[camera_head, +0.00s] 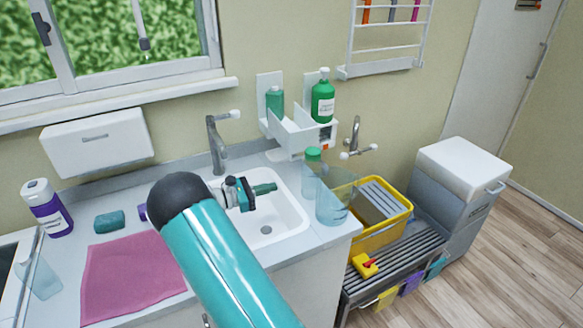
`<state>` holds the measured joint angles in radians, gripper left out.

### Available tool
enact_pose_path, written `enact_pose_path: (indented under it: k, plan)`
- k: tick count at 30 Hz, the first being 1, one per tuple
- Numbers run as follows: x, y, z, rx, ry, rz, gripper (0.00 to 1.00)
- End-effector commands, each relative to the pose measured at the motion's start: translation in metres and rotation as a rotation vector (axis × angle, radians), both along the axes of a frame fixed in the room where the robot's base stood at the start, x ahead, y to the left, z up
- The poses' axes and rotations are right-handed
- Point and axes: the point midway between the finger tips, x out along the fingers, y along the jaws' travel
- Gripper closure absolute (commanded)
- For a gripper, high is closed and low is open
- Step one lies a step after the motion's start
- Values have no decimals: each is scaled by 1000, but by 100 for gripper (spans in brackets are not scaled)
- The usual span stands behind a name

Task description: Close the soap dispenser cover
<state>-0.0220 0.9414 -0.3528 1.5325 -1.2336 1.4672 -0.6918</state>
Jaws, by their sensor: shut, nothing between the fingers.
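The soap dispenser (290,133) is a white wall unit right of the tap. Its front looks swung out and down, so the inside shows, but I cannot make out the hinge. A smaller green bottle (275,102) stands inside at the left. A larger green bottle (323,97) with a pale label and white top stands at its right. My gripper (268,188) is over the sink, below and left of the dispenser and apart from it. Its teal fingers are together and point right, with nothing between them. My arm hides part of the sink and counter.
The tap (217,140) rises behind the sink (285,215). A green-capped bottle (313,160) and a clear container (333,205) stand at the counter's right end, below the dispenser. A yellow crate (385,235) sits on a slatted bench. A pink cloth (130,275) lies left.

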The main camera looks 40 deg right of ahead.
Motion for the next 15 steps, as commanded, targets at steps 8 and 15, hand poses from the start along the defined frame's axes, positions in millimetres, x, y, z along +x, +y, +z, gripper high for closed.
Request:
enact_pose_path:
  k: [8,15]
  plan:
    - [28,-14,-38,-163,232,76,100]
    - [25,-28,-36,-175,248,80,100]
